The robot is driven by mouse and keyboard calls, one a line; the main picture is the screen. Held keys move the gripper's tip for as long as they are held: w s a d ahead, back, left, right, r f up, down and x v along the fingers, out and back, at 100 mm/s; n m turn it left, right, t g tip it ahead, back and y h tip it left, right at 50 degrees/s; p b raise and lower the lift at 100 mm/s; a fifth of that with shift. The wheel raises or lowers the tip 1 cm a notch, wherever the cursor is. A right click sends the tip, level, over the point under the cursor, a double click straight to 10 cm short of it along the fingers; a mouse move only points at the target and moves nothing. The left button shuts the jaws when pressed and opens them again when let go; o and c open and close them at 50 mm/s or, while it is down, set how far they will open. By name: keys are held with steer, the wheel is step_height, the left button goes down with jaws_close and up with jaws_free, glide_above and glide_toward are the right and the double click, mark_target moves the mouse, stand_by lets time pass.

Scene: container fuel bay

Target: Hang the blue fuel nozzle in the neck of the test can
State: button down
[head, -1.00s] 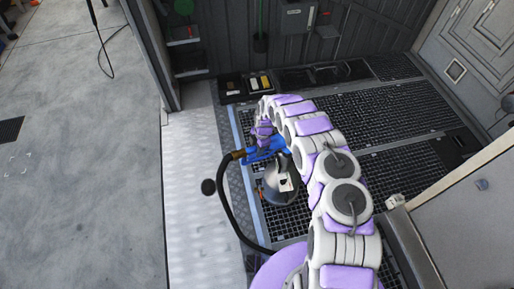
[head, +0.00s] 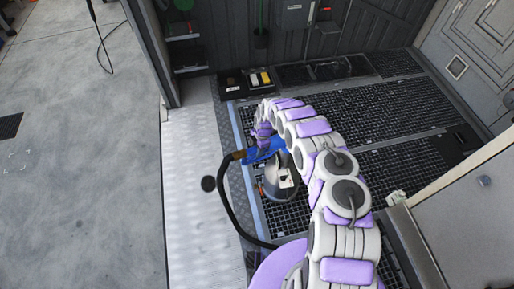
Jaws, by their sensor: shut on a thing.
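The blue fuel nozzle (head: 259,154) is in my gripper (head: 263,137), which is shut on it. A black hose (head: 226,203) runs from the nozzle's left end and curves down toward my body. The grey metal test can (head: 278,188) stands on the floor grating, directly below and slightly right of the nozzle. The nozzle overlaps the top of the can in this view. Its spout and the can's neck are hidden, so I cannot tell whether the spout is in the neck. My arm covers the right side of the can.
A black tray (head: 233,84) with white and yellow items stands at the back. Dark grating (head: 385,105) covers the bay floor. A pale metal sill (head: 190,190) and open concrete (head: 80,180) lie to the left. A grey cabinet (head: 470,220) stands at the right.

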steer(key=c, duration=0.6)
jaws_free()
step_height(320, 180, up, 17)
steer(key=w+d+p, duration=0.1)
steer(key=d+p, duration=0.1)
steer(key=p, duration=0.1)
steer(key=shift+w+d+p, duration=0.35)
steer(key=shift+d, duration=0.05)
steer(key=shift+r, duration=0.1)
